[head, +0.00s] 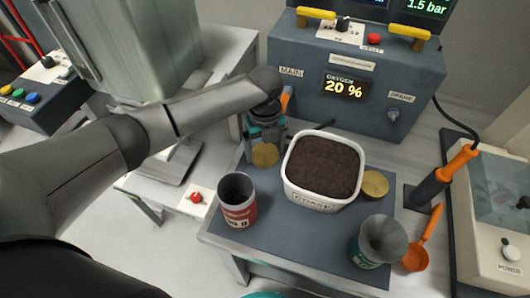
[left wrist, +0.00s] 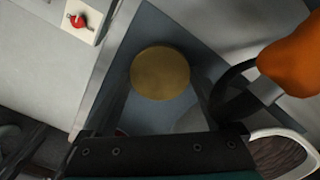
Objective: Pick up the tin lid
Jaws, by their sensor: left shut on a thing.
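A round gold tin lid (head: 264,155) shows at the fingertips of my left gripper (head: 262,146), at the left back of the dark mat. In the left wrist view the same lid (left wrist: 160,73) lies face-on at the fingers. My left gripper is shut on it; the contact of the fingers is partly hidden. I cannot tell whether the lid still touches the mat. A second gold lid (head: 375,184) lies right of the white tub. An open red tin (head: 238,210) stands at the front left. My right gripper is not in view.
The white tub (head: 320,200) of dark soil stands close right of my gripper. A green tin with a grey funnel (head: 382,238) and an orange scoop (head: 424,240) are at the front right. The oxygen console (head: 310,95) stands behind. The mat's middle front is clear.

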